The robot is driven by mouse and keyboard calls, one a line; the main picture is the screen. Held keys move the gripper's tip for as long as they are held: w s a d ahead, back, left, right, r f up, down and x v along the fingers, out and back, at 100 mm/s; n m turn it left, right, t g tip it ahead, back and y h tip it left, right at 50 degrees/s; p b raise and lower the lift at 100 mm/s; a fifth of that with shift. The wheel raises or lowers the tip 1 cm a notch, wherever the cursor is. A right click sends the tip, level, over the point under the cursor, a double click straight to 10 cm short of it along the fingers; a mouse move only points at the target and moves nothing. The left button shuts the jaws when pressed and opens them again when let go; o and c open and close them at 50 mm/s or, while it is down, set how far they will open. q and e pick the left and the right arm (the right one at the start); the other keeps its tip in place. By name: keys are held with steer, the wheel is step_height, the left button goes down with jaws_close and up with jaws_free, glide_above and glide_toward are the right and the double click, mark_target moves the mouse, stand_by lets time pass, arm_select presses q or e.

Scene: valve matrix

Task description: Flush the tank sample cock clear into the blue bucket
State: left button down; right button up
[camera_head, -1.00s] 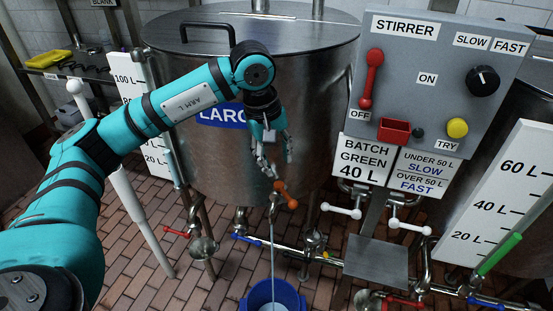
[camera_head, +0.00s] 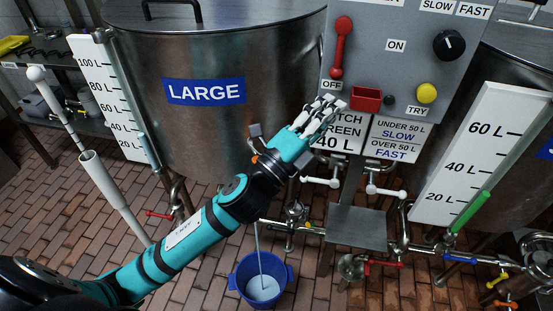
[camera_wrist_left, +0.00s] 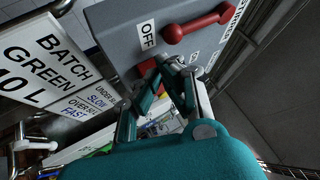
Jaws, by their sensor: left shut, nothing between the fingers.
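The blue bucket (camera_head: 236,279) stands on the floor below the large tank (camera_head: 222,130). A thin pale stream (camera_head: 258,240) falls into it, and pale liquid (camera_head: 264,288) lies inside. The sample cock is mostly hidden behind my left forearm; a small orange bit (camera_head: 254,159) shows beside the wrist. My left gripper (camera_head: 325,106) is shut and empty, in front of the batch sign at the stirrer panel's lower left. In the left wrist view the fingertips (camera_wrist_left: 168,62) appear near the panel's edge and the OFF label; contact cannot be told. My right gripper is out of view.
The stirrer panel (camera_head: 395,75) carries a red lever (camera_head: 341,45), a red box (camera_head: 366,99), a yellow button (camera_head: 427,93) and a black knob (camera_head: 448,45). Pipes and white-handled valves (camera_head: 385,190) run below, beside a grey plate (camera_head: 357,224). Brick floor is clear left of the bucket.

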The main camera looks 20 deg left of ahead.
arm_select(q)
steer(key=w+a+f+n+g+y+p, duration=0.1)
steer(key=a+f+n+g+y+p, duration=0.25)
steer(key=f+n, duration=0.35)
steer(key=w+a+f+n+g+y+p, duration=0.1)
steer(key=a+f+n+g+y+p, duration=0.1)
steer(key=a+f+n+g+y, duration=0.35)
step_height(320, 180, up, 3)
steer(key=w+a+n+g+h+p, duration=0.15)
steer(key=n+g+p, duration=0.25)
steer(key=g+p, duration=0.6)
step_height(320, 180, down, 11)
steer(key=t+p, duration=0.2)
steer(key=p, duration=0.3)
steer(key=shift+s+a+r, duration=0.2)
steer(key=shift+s+a, duration=0.1)
steer(key=shift+a, duration=0.15)
